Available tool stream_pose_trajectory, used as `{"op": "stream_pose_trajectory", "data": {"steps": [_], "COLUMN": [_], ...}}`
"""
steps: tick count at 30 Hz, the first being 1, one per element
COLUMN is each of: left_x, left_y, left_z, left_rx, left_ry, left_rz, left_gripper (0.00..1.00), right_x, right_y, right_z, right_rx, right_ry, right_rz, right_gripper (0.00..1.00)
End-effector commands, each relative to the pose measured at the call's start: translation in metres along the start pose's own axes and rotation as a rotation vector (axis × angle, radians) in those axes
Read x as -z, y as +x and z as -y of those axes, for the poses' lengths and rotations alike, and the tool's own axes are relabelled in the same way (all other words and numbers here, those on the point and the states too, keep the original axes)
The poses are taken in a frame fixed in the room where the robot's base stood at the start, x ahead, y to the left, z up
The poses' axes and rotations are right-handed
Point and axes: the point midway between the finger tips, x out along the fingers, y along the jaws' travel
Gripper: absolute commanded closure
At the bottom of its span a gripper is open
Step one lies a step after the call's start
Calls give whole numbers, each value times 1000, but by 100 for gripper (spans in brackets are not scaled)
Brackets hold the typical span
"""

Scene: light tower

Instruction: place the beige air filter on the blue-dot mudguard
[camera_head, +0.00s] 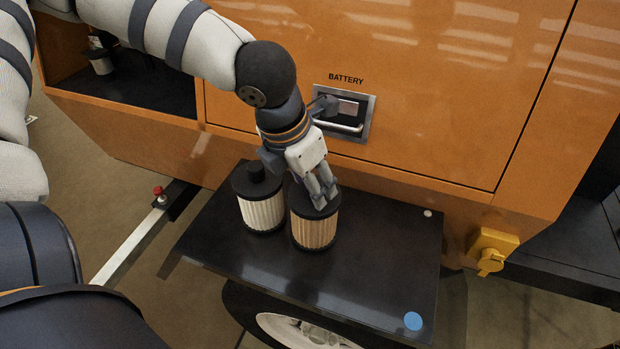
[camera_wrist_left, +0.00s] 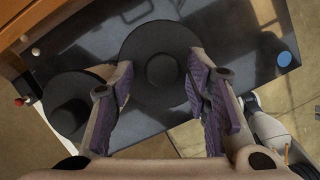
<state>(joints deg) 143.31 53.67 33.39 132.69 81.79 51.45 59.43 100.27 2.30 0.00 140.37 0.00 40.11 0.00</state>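The beige air filter (camera_head: 314,231), a pleated cylinder with a black cap, stands upright on the black mudguard (camera_head: 375,270). A blue dot (camera_head: 412,321) marks the mudguard's front right corner. My left gripper (camera_head: 322,198) points down at the filter's cap. In the left wrist view the fingers (camera_wrist_left: 162,84) are apart on either side of the cap's round knob (camera_wrist_left: 161,70), with visible gaps. The cap covers the filter's body there. The blue dot (camera_wrist_left: 284,58) shows at upper right.
A white air filter (camera_head: 262,212) with a black cap stands close left of the beige one. The orange cabinet (camera_head: 400,100) with its battery handle (camera_head: 345,113) rises behind. A yellow latch (camera_head: 491,252) is at right. The mudguard's right half is clear.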

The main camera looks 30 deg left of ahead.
Motion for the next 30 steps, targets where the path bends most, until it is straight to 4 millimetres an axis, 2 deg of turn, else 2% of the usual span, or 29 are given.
{"op": "stream_pose_trajectory", "data": {"steps": [7, 10, 14, 21, 25, 30], "left_x": [0, -2, -2, -2, -2, 0], "left_y": [-1, -8, -34, -96, -115, -122], "left_z": [0, 0, 0, 0, 0, 0], "left_rx": [0, 0, 0, 1, 0, 1], "left_ry": [0, -1, -1, 0, -1, 0], "left_rz": [0, 5, 8, 7, 4, 0], "left_gripper": [55, 55, 55, 55, 55, 55], "right_x": [0, 0, 0, 0, 0, 0], "right_y": [0, 0, 0, 0, 0, 0], "right_z": [0, 0, 0, 0, 0, 0], "right_rx": [0, 0, 0, 0, 0, 0], "right_ry": [0, 0, 0, 0, 0, 0], "right_rz": [0, 0, 0, 0, 1, 1], "right_gripper": [60, 60, 60, 60, 60, 60]}}
